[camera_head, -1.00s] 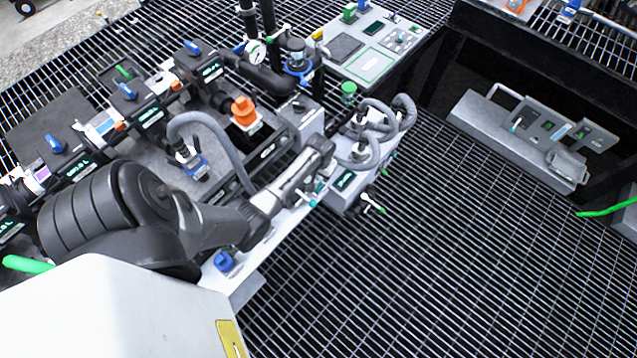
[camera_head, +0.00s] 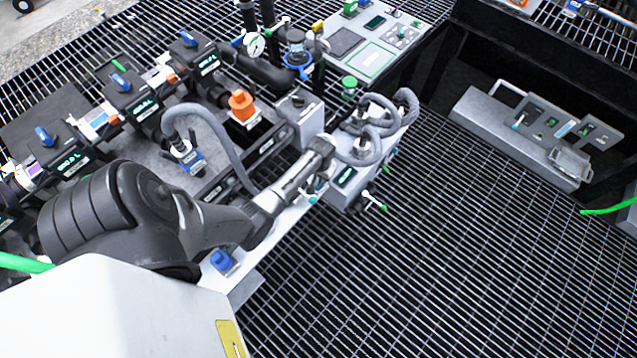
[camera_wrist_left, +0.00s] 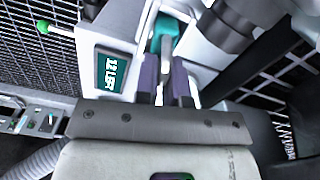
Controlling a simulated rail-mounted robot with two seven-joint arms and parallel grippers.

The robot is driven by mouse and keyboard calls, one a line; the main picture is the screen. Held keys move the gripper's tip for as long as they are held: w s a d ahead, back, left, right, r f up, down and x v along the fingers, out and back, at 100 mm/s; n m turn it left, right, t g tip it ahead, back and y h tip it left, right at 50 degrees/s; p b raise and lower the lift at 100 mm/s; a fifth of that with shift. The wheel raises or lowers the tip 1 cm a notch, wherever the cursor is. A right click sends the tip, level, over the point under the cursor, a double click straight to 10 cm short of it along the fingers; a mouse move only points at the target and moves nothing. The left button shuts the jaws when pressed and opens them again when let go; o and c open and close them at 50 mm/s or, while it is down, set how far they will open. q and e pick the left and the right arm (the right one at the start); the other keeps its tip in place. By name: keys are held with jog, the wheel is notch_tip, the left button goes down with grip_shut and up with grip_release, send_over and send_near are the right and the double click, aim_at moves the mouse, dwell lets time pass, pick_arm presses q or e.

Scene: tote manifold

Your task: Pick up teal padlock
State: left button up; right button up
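The teal padlock (camera_wrist_left: 170,32) shows in the left wrist view, partly hidden, just beyond and between the purple-tipped fingers of my left gripper (camera_wrist_left: 165,75). A narrow gap with a grey piece in it separates the fingers. I cannot tell whether they press on the padlock. In the head view a small teal part (camera_head: 313,199) shows beside my left gripper (camera_head: 305,188), at the front edge of the pale manifold. My right gripper is not in view.
A lit label plate (camera_wrist_left: 112,72) sits left of the fingers. Grey hoses (camera_head: 375,130) loop close beyond the gripper. An orange cap (camera_head: 241,104) and a blue padlock-like piece (camera_head: 222,261) stand nearby. Open grating (camera_head: 430,260) lies to the right.

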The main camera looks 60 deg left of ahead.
pick_arm(q)
grip_shut()
jog(key=shift+r, duration=0.1)
jog(key=shift+r+p, duration=0.4)
jog(key=shift+r, duration=0.15)
jog(key=r+p, duration=0.2)
jog(key=r, duration=0.1)
jog(key=shift+d+r, duration=0.2)
jog(key=shift+r, duration=0.1)
jog(key=w+d+r+p, duration=0.2)
jog(key=d+r+p, duration=0.2)
jog(key=d, duration=0.7)
notch_tip(320, 180, up, 2)
jog(key=shift+r, duration=0.1)
jog(key=shift+w, duration=0.1)
